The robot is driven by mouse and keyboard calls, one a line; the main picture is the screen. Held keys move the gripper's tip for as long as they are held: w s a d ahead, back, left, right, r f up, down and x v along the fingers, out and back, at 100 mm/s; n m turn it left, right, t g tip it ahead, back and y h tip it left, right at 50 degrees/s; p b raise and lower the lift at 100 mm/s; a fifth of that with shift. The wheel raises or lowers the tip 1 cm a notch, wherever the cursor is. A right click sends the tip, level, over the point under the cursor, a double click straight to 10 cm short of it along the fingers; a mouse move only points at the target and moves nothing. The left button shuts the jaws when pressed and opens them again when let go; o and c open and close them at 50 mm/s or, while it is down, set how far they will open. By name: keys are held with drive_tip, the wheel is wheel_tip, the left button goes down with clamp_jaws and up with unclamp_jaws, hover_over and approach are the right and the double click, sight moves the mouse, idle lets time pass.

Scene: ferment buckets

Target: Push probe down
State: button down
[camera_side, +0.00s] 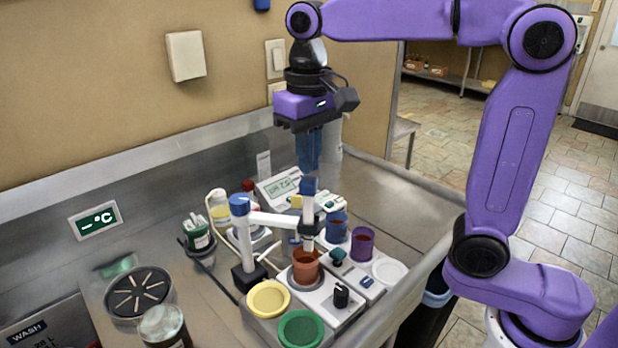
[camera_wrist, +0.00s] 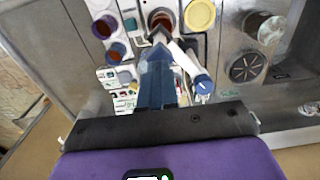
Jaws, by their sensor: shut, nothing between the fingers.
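The probe (camera_side: 309,187) stands upright with a blue cap, held in a black clamp on a white arm (camera_side: 278,219) that reaches from a blue-topped post (camera_side: 239,205). Its pale lower end hangs over an orange cup (camera_side: 306,268) of reddish liquid; I cannot tell whether the tip is in the liquid. My gripper (camera_side: 309,167) points down with its blue fingers shut and empty, just above the cap. In the wrist view the gripper (camera_wrist: 157,52) hides most of the probe; the white arm (camera_wrist: 184,58) and orange cup (camera_wrist: 161,17) show beyond.
A meter with a display (camera_side: 283,188) stands behind. Blue (camera_side: 337,226) and purple (camera_side: 362,244) cups stand to the right. Yellow (camera_side: 268,299) and green (camera_side: 301,329) lids lie in front. Bare metal counter (camera_side: 388,212) lies at the right.

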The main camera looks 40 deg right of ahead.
sight(308, 179)
drive_tip(key=shift+f, duration=3.5)
drive_tip(key=shift+r, duration=2.55)
